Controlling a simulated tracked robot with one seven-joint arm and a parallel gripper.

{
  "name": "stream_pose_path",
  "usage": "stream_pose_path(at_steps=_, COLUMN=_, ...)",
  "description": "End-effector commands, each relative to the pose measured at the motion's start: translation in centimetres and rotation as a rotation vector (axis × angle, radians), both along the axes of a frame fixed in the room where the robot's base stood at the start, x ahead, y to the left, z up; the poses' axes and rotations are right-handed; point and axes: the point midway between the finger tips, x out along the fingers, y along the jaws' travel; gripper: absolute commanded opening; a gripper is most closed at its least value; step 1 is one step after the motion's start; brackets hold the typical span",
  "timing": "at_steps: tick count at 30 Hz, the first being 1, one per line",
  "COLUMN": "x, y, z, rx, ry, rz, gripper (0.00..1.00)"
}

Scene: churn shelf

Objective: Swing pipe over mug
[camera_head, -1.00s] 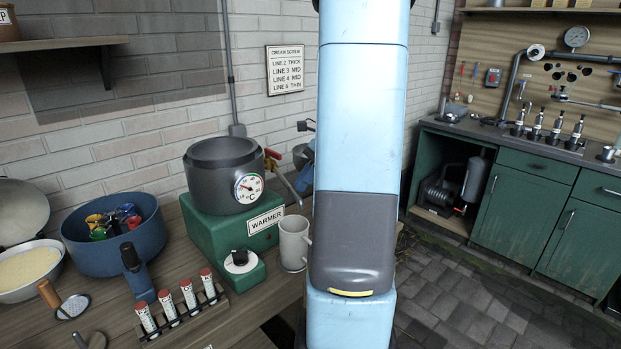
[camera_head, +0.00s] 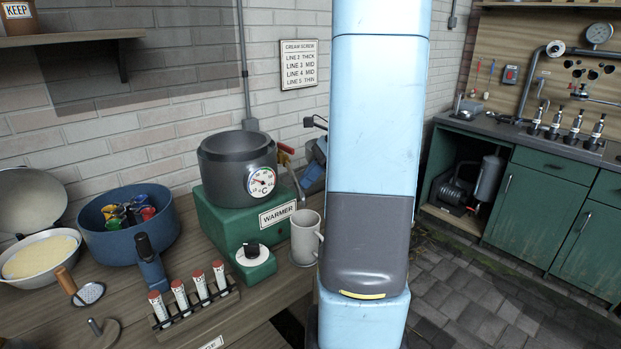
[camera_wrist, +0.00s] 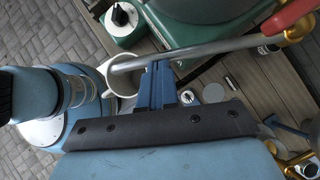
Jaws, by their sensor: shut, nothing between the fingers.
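The pipe (camera_head: 296,183) is a thin grey metal tube that comes from a red-handled tap beside the warmer pot. In the head view its lower end is at the far rim of the mug (camera_head: 304,240), a grey-white cup in front of the warmer. In the wrist view the pipe (camera_wrist: 200,48) crosses the picture and its free end lies over the mouth of the mug (camera_wrist: 122,82). My gripper (camera_wrist: 157,68) is shut and empty, its blue fingertips at the side of the pipe; I cannot tell if they touch. My column hides most of my arm in the head view.
The green warmer (camera_head: 232,222) with its dark pot (camera_head: 236,165) stands behind the mug, with a dial box (camera_head: 254,262) in front. A rack of red-capped tubes (camera_head: 192,300), a blue tub (camera_head: 128,225) and a cream bowl (camera_head: 42,258) fill the left.

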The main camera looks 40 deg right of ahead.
Motion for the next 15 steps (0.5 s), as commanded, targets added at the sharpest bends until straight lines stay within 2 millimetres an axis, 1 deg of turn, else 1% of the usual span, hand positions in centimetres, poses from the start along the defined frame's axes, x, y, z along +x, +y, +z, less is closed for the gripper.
stream_pose_path(at_steps=4, x=0.0, y=-0.1, z=0.0, rx=0.001, ry=0.0, rz=0.002, gripper=0.0)
stream_pose_path(at_steps=7, x=-0.2, y=-0.8, z=0.2, rx=0.002, ry=0.001, rz=0.003, gripper=0.0)
stream_pose_path(at_steps=11, x=-0.6, y=-2.5, z=0.6, rx=0.0, ry=0.0, rz=0.004, gripper=0.0)
stream_pose_path(at_steps=13, x=-0.9, y=-3.7, z=0.9, rx=-0.001, ry=0.0, rz=0.004, gripper=0.0)
stream_pose_path(at_steps=15, x=-1.2, y=-4.5, z=2.3, rx=-0.002, ry=-0.002, rz=0.004, gripper=0.0)
